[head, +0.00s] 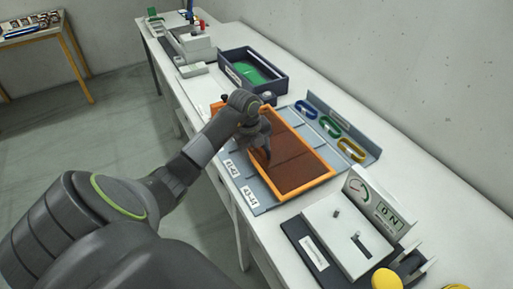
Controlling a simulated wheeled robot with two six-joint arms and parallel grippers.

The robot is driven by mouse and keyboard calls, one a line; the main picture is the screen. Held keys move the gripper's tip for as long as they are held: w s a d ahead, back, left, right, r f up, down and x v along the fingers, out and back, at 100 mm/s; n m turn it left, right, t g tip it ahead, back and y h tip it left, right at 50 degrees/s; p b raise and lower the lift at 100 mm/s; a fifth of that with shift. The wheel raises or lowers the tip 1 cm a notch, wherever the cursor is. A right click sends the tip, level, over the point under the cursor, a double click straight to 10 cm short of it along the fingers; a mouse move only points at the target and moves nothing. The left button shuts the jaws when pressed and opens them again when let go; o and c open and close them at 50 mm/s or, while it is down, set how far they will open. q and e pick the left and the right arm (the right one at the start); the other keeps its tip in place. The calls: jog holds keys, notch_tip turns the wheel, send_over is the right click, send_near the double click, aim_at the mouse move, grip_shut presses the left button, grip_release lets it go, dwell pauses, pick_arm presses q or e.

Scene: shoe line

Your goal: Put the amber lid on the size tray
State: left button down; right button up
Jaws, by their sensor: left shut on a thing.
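The amber lid (304,171) has an orange frame and a dark brown see-through panel. It lies over part of the grey-blue size tray (262,197), whose labels, including one reading 43-44, show along the near left edge. My left gripper (266,152) reaches over the lid from the left and is shut on it, near its left-middle part. The arm hides the far left corner of the lid and the exact grip. I cannot tell whether the lid rests on the tray or is held just above it. My right gripper is not in view.
A grey device with a dial (347,232) stands nearer, at right. The wall bounds the white bench at right.

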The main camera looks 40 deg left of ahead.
pick_arm(q)
jog(key=shift+f+b, duration=0.3)
jog(key=shift+f, duration=0.35)
jog(key=shift+c, duration=2.1)
grip_release()
jog(key=s+a+r+p, duration=0.1)
jog(key=s+r, duration=0.2)
jog(key=r, duration=1.4)
